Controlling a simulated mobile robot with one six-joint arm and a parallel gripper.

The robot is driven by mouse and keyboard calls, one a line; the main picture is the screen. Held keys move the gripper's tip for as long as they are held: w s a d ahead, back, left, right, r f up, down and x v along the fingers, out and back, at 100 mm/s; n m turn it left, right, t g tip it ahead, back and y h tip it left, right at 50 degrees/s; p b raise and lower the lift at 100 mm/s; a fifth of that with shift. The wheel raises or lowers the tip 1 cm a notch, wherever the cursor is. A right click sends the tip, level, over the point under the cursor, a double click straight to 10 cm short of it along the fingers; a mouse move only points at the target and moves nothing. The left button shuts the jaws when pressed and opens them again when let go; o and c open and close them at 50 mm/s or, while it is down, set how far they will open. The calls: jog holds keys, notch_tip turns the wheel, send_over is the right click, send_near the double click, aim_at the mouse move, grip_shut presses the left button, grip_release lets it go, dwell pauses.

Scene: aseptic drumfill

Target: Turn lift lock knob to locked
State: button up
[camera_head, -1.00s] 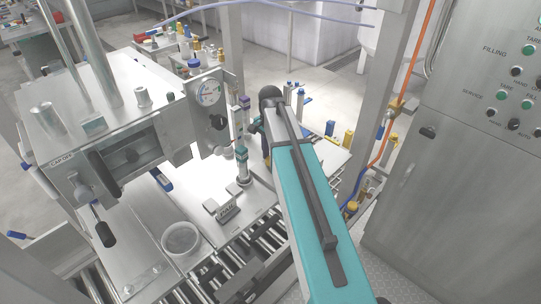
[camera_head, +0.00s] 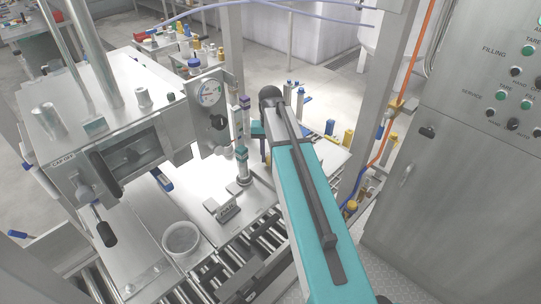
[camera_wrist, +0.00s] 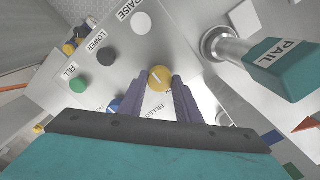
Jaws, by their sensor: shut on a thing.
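In the wrist view a round yellow knob (camera_wrist: 159,76) with a pale line across its face sits on a light grey panel (camera_wrist: 118,78). My gripper (camera_wrist: 159,84) has its two purple fingers on either side of the knob and is shut on it. The pale line runs at a slant in the picture. I cannot read a locked or unlocked mark beside the knob. In the head view the fingers and the knob are hidden behind my own arm; only a teal part of my wrist shows to its left.
The panel also carries a white button (camera_wrist: 141,22) by RAISE, a black one (camera_wrist: 105,56) by LOWER and a green one (camera_wrist: 77,86) by FILL. A teal block marked PAIL (camera_wrist: 287,68) on a metal post stands at right.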

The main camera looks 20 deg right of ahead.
jog(key=shift+n, duration=0.3)
jog(key=o, duration=1.1)
jog(key=shift+c, duration=0.2)
jog(key=shift+r, duration=0.1)
notch_tip(320, 180, up, 14)
jog(key=p, duration=0.9)
jog(key=shift+f, duration=0.2)
